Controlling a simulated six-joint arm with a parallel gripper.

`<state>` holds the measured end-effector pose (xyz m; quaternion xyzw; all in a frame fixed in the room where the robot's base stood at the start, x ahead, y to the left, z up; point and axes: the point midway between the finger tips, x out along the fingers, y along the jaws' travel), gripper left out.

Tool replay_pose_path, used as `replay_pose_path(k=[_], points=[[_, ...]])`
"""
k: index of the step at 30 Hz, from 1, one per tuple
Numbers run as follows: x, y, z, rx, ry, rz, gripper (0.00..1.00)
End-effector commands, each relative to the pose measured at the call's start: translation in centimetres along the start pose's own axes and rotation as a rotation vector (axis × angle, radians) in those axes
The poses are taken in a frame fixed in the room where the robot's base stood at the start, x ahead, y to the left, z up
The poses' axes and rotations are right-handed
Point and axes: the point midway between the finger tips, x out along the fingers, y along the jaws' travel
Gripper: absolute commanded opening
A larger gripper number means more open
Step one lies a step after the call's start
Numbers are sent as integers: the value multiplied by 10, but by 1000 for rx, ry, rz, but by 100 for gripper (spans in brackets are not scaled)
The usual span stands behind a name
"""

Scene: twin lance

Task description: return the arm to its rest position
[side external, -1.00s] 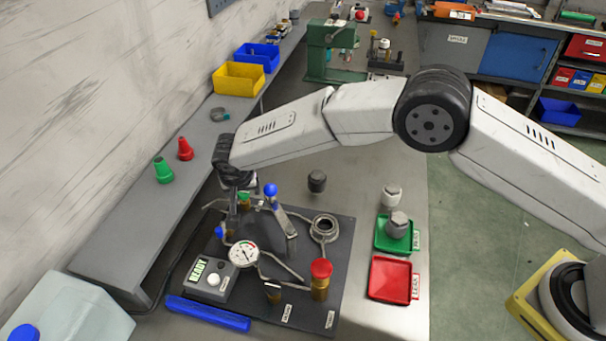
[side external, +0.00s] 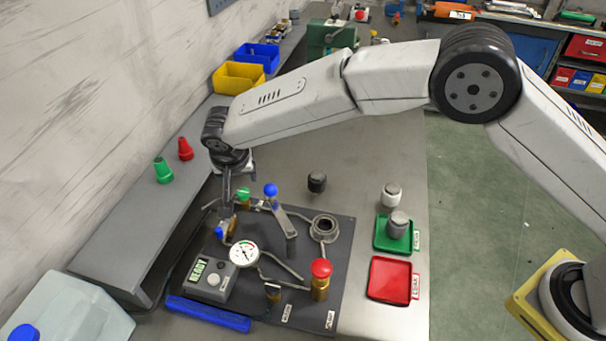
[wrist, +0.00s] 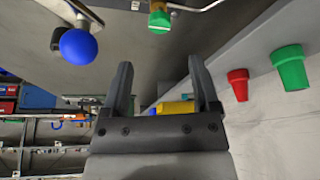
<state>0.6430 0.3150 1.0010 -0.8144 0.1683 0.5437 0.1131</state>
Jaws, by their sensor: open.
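My gripper (side external: 227,190) hangs over the back left of the dark test panel (side external: 262,215), beside the green-topped fitting (side external: 243,193) and the blue-ball lever (side external: 271,190). In the wrist view my gripper (wrist: 160,85) is open, with nothing between its two dark fingers. There the blue ball (wrist: 78,46) is at upper left and the green knob (wrist: 159,20) at top centre. My arm reaches across the bench from the right, its elbow raised.
The panel carries a gauge (side external: 244,254), a box reading READY (side external: 208,279) and a red-capped fitting (side external: 321,268). Green (side external: 379,246) and red (side external: 390,278) trays lie to the right. Green (side external: 162,171) and red (side external: 185,149) cones stand on the left ledge. Bins (side external: 238,78) sit behind.

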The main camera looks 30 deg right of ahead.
Motion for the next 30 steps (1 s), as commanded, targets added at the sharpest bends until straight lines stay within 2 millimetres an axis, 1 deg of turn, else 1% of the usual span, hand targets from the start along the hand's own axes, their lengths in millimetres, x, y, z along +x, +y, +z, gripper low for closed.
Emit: replay_pose_path(k=[10, 14, 16, 20, 23, 29, 30], points=[[0, 1, 0, -1, -1, 0, 78], [-1, 8, -4, -10, -8, 0, 78], [-2, 16, -7, -20, -16, -1, 78], [-6, 40, -15, -49, -38, -3, 78], [-9, 65, -22, -79, -61, -6, 78], [-18, 122, -28, -145, -104, -22, 78], [-20, 135, -28, -157, -112, -25, 78]])
